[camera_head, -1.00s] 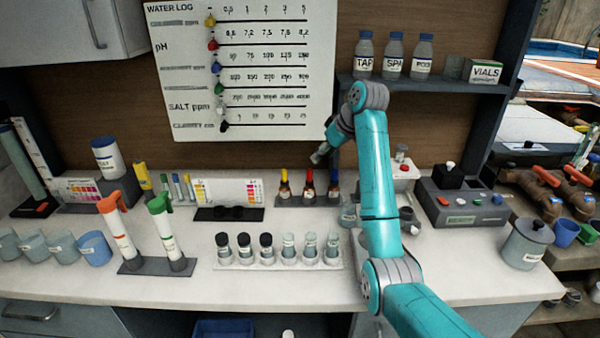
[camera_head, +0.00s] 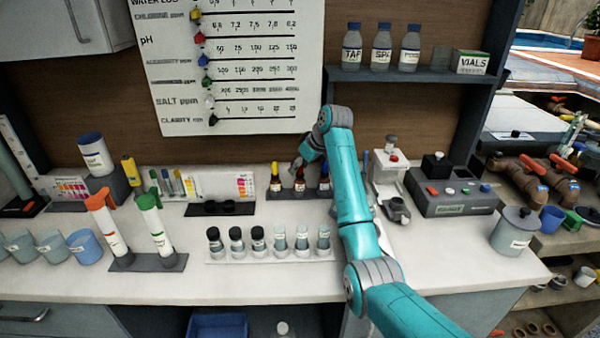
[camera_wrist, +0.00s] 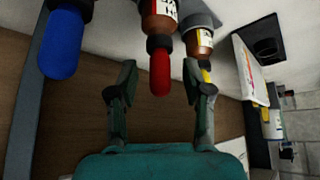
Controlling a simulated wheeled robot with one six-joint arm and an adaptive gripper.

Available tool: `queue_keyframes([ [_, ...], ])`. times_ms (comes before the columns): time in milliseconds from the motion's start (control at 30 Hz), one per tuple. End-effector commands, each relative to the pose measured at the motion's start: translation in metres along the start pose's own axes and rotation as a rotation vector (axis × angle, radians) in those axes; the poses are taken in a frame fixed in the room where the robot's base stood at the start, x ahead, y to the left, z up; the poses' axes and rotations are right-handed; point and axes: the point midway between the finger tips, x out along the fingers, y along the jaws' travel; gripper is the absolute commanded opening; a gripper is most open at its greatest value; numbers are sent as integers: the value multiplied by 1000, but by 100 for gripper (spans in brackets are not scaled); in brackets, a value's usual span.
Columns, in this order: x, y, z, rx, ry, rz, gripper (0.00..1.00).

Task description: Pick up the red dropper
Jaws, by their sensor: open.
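The red dropper is an amber bottle with a white label, a black collar and a red bulb (camera_wrist: 160,72). In the head view the red dropper (camera_head: 299,183) stands in a dark rack between a yellow dropper (camera_head: 275,181) and a blue dropper (camera_head: 324,181). In the wrist view, which looks upside down, my gripper (camera_wrist: 161,78) is open, with one finger on each side of the red bulb and gaps showing. The yellow dropper (camera_wrist: 204,45) is close to the right finger; the blue bulb (camera_wrist: 62,45) is farther left. In the head view my gripper (camera_head: 298,164) is above the rack, its fingers small.
A white rack of several vials (camera_head: 270,257) stands in front on the counter. A white device (camera_head: 388,180) and a grey box with buttons (camera_head: 453,195) are to the right. The shelf (camera_head: 415,76) with bottles is above right. Bare counter lies between the racks.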

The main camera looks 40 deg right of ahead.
Motion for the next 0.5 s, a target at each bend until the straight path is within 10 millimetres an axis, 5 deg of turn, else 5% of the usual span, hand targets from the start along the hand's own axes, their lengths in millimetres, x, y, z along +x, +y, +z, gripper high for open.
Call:
queue_keyframes([
  [200,1,0,0,-1,0,0,50],
  [433,0,0,0,-1,0,0,16],
  [500,0,0,0,-1,0,0,13],
])
